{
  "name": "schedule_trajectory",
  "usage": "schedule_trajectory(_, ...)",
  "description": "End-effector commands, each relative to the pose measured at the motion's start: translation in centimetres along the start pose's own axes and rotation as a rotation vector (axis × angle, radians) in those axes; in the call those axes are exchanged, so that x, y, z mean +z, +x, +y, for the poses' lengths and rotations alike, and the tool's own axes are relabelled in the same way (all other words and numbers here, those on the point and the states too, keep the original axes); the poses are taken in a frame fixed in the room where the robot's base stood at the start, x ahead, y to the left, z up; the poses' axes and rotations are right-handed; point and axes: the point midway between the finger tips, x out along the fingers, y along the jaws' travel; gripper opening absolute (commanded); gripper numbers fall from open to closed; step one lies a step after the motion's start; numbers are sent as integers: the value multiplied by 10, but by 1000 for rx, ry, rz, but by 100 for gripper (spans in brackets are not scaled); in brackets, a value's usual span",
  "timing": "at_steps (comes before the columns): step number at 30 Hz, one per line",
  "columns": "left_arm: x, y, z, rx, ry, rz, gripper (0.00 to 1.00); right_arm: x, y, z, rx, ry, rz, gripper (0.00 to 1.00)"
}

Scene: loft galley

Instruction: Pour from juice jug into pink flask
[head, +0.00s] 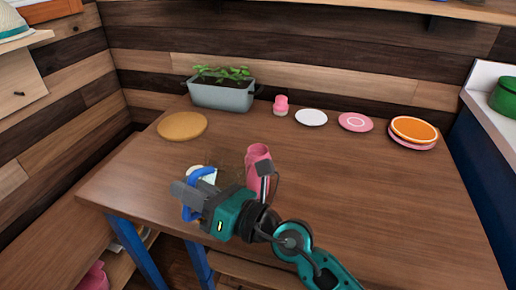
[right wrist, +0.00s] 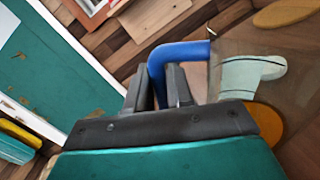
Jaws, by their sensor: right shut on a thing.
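The pink flask (head: 258,156) stands on the wooden table, just beyond my right wrist, which hides its lower part. My right gripper (head: 189,193) is shut on the blue handle of the juice jug (right wrist: 184,50), to the left of the flask. In the right wrist view the jug's handle passes between the fingers (right wrist: 160,90). Its pale green top (right wrist: 250,75) and a patch of orange, which looks like juice, show beyond. My left gripper is out of view.
A round tan mat (head: 182,126) lies at the table's back left. The table's right side is clear.

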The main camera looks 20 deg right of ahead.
Motion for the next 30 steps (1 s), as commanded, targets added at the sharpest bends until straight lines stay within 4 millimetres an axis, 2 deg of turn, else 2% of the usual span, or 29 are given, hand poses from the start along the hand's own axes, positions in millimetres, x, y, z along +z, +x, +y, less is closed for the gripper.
schedule_trajectory(1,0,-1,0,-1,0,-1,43,8,0,0,1,21,-11,0)
schedule_trajectory(13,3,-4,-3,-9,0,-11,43,45,-2,-12,1,218,-50,0)
schedule_trajectory(30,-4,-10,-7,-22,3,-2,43,87,-3,-17,3,488,-100,0)
